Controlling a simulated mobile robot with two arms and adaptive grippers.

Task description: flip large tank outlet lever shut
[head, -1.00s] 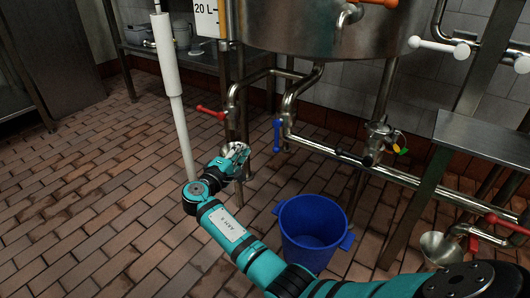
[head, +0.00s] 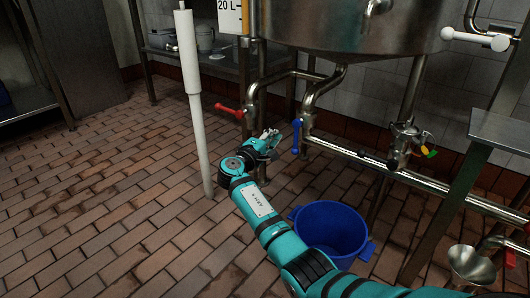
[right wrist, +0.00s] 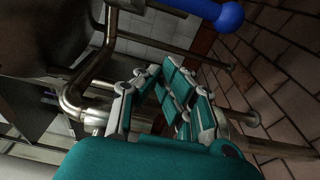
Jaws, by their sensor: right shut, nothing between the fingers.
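The large steel tank (head: 350,28) hangs at the top of the head view, with pipes below it. A blue lever (head: 296,137) points down beside the pipe that leaves its underside. A red lever (head: 229,110) sticks out to the left from the pipe further left. My right gripper (head: 272,141) is shut and empty, just left of the blue lever and apart from it in the picture. In the right wrist view its teal fingers (right wrist: 165,97) are close together, with a blue lever end (right wrist: 229,16) above right of them. My left gripper is out of view.
A blue bucket (head: 331,234) stands on the tiled floor below the pipes. A white pole (head: 193,85) rises left of my arm. A long steel pipe (head: 345,150) runs right, past a valve (head: 403,140). The floor at left is clear.

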